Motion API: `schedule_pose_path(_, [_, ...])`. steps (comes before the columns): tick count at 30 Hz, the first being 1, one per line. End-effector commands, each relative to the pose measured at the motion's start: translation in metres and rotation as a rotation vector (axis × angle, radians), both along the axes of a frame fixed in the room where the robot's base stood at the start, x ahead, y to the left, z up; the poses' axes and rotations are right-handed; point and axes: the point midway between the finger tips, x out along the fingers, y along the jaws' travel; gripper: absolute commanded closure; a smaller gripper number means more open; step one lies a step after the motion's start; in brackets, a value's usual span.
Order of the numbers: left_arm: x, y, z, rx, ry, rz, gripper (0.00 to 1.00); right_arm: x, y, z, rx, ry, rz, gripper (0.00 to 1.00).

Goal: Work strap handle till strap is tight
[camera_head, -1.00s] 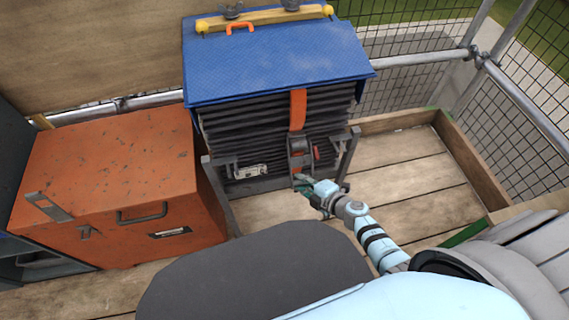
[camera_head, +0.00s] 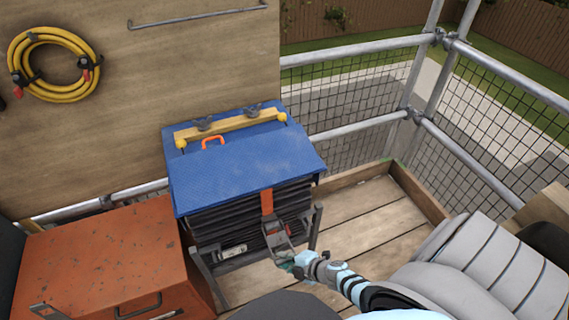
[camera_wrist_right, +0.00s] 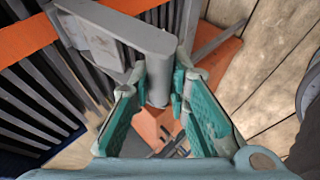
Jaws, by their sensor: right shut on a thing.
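A stack of dark tiles (camera_head: 205,226) stands in a grey frame under a blue cover (camera_head: 240,160). An orange strap (camera_head: 267,201) runs down the front of the stack to a grey ratchet with its strap handle (camera_head: 279,238). My right gripper (camera_head: 287,261) is at the lower end of this handle, in front of the stack. In the right wrist view, the teal fingers of the gripper (camera_wrist_right: 162,92) are shut on the grey handle (camera_wrist_right: 120,27), and the orange strap (camera_wrist_right: 28,40) shows at the left. My left gripper is not in view.
An orange metal box (camera_head: 105,260) stands left of the stack. Wooden planks (camera_head: 370,220) are clear on the right, bounded by a toe board and a mesh guardrail (camera_head: 350,92). A yellow hose (camera_head: 50,62) hangs on the wooden wall behind.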

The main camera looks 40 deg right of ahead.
Motion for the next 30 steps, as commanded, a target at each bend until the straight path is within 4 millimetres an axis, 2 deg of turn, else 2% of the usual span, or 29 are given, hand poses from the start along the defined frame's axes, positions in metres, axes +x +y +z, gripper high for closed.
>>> schedule_pose_path(1, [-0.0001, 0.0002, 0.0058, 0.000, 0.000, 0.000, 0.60, 0.0037, -0.0011, 0.0081, 0.000, -0.007, -0.003, 1.00])
schedule_pose_path(6, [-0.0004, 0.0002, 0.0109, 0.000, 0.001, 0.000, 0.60, 0.0042, -0.0009, 0.0133, 0.000, -0.009, -0.002, 1.00])
schedule_pose_path(22, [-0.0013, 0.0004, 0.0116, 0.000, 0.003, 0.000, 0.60, 0.0052, -0.0008, 0.0147, 0.001, -0.011, -0.002, 1.00])
schedule_pose_path(23, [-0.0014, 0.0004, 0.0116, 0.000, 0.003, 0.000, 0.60, 0.0053, -0.0007, 0.0147, 0.001, -0.011, -0.002, 0.79])
schedule_pose_path(26, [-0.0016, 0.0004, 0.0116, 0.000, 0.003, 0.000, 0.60, 0.0044, -0.0004, 0.0142, 0.002, -0.010, -0.003, 0.63])
schedule_pose_path(30, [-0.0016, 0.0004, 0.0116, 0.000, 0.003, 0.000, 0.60, 0.0031, -0.0003, 0.0133, 0.002, -0.007, -0.002, 0.63])
